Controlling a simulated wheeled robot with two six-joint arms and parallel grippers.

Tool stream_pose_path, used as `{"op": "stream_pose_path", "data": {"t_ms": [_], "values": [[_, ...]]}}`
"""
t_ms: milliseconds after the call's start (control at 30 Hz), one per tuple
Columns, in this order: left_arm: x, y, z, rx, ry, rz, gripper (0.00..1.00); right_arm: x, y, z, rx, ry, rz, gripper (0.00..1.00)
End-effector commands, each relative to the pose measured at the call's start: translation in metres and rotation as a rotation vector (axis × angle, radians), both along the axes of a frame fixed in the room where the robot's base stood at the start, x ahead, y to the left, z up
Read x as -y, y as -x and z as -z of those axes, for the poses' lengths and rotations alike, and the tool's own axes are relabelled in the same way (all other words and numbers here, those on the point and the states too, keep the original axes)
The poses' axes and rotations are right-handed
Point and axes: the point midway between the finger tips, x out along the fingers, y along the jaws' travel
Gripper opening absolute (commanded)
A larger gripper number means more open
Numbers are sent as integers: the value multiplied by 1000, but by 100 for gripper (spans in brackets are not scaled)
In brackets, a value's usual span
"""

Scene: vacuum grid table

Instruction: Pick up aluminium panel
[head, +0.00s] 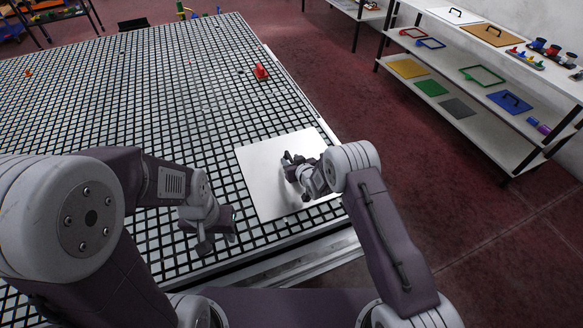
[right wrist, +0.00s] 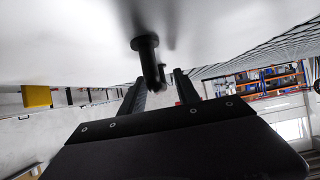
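The aluminium panel (head: 262,195) is a pale square sheet lying flat near the table's front right edge. In the right wrist view its pale surface (right wrist: 60,35) fills the top, and a black handle (right wrist: 147,55) stands out from it. My right gripper (head: 290,166) is low over the panel. In the right wrist view its two fingers (right wrist: 160,92) are apart, with the handle's end in front of or between them; I cannot tell whether they touch it. My left gripper (head: 213,238) hangs over the grid left of the panel; its finger opening is unclear.
The black-and-white grid table (head: 130,90) is mostly clear. A small red object (head: 261,72) stands on it beyond the panel. Shelves (head: 455,62) with coloured panels and suction parts stand at the right, across a strip of red floor.

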Motion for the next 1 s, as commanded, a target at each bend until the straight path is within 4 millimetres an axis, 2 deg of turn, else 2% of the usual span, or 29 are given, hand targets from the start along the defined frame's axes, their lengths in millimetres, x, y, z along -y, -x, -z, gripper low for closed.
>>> {"op": "stream_pose_path", "data": {"t_ms": [133, 267, 300, 1000], "values": [[0, 0, 0, 0, 0, 0, 36, 0, 0, 0, 0, 0, 0, 38], [0, 0, 0, 0, 0, 0, 36, 0, 0, 0, 0, 0, 0, 2], [0, 0, 0, 0, 0, 0, 36, 0, 0, 0, 0, 0, 0, 0], [0, 0, 0, 0, 0, 0, 36, 0, 0, -1, 0, 0, 0, 0]]}}
